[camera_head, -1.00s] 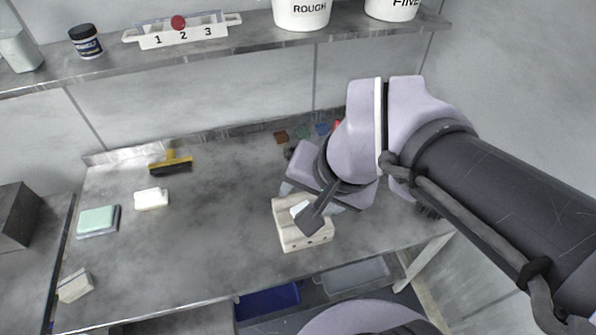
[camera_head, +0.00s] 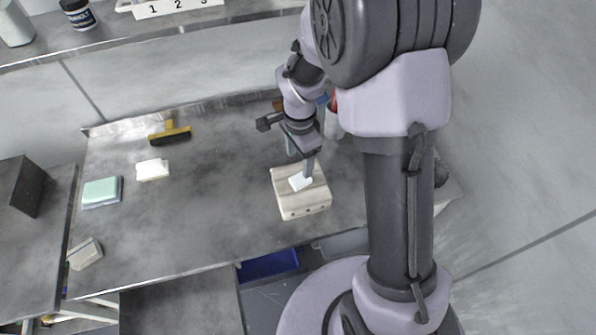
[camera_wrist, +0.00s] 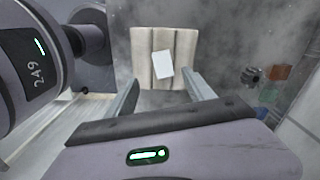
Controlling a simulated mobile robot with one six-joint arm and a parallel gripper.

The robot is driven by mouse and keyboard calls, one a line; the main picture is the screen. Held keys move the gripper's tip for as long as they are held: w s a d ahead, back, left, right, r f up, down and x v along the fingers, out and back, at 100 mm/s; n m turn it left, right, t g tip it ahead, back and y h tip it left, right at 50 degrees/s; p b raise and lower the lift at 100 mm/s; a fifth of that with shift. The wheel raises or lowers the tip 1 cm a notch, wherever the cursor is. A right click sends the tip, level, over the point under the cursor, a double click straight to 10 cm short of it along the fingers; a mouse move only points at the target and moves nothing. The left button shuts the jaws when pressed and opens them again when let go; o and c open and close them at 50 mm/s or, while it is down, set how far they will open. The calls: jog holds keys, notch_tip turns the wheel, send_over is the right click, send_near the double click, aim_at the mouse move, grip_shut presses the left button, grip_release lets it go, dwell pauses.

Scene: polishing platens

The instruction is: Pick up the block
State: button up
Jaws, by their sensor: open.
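A small white block (camera_head: 300,181) lies tilted in a grooved, cream-coloured holder (camera_head: 285,206) on the grey bench. In the wrist view, the white block (camera_wrist: 163,65) rests across the grooves of the holder (camera_wrist: 184,42). My gripper (camera_head: 300,164) is at the back edge of the holder, just behind the block. In the wrist view, the two fingers of my gripper (camera_wrist: 162,78) are spread apart, with the block ahead and between their lines. Nothing is held. One fingertip partly overlaps the block's edge in the head view.
On the bench's left are a yellow-handled brush (camera_head: 171,133), a white block-like piece (camera_head: 152,170), a green-topped pad (camera_head: 101,192) and a beige wedge (camera_head: 85,254). A shelf (camera_head: 150,33) runs along the back wall. The bench left of the holder is clear.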

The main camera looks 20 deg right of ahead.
jog(key=b, duration=0.1)
send_over(301, 179)
jog(key=f, duration=0.5)
jog(key=shift+s+a, duration=0.25)
jog(key=shift+a, duration=0.05)
jog(key=f, duration=0.1)
jog(key=f+b, duration=0.1)
jog(key=f, duration=0.1)
jog(key=f+b, duration=0.1)
jog(key=f, duration=0.1)
jog(key=shift+w+d+f, duration=0.1)
jog(key=shift+w+d, duration=0.2)
jog(key=shift+w, duration=0.1)
jog(key=shift+s, duration=0.1)
jog(key=shift+c, duration=1.3)
grip_shut()
